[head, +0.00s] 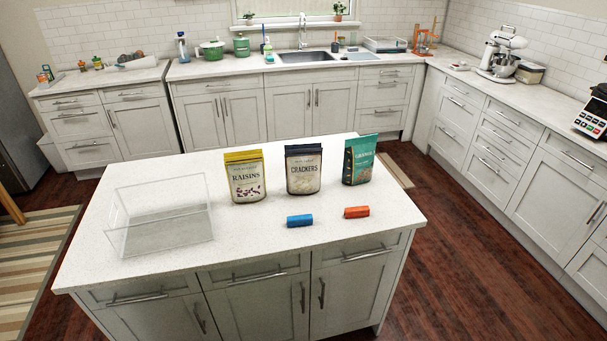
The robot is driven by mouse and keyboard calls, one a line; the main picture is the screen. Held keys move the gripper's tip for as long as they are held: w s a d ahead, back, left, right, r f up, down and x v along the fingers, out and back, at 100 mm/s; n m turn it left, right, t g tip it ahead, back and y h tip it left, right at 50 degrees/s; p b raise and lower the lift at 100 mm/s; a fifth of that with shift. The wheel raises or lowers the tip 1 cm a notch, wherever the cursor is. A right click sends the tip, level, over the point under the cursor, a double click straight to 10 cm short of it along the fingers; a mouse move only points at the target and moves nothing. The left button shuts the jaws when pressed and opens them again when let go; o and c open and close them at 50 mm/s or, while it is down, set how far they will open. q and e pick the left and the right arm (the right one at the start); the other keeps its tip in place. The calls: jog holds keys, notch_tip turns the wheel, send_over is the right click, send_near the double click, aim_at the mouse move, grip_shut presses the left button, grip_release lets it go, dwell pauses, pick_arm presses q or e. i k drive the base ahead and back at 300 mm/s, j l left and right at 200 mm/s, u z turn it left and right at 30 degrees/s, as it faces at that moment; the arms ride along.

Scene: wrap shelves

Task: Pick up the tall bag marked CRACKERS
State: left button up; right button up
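The tall bag marked CRACKERS (304,170) stands upright on the white island counter (260,230), near its far side. It is cream with a dark top and a dark label band. It stands between a yellow-topped bag marked RAISINS (245,177) on its left and a teal bag marked GRANOLA (359,160) on its right, with small gaps on both sides. Neither of my grippers shows in the head view.
A clear open bin (160,240) stands at the island's left. The counter's front strip is clear. Wooden floor (470,260) surrounds the island's right side.

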aim_at(302, 162)
jog(key=i+j+z, duration=0.1)
jog(key=i+j, duration=1.05)
jog(key=j, duration=0.1)
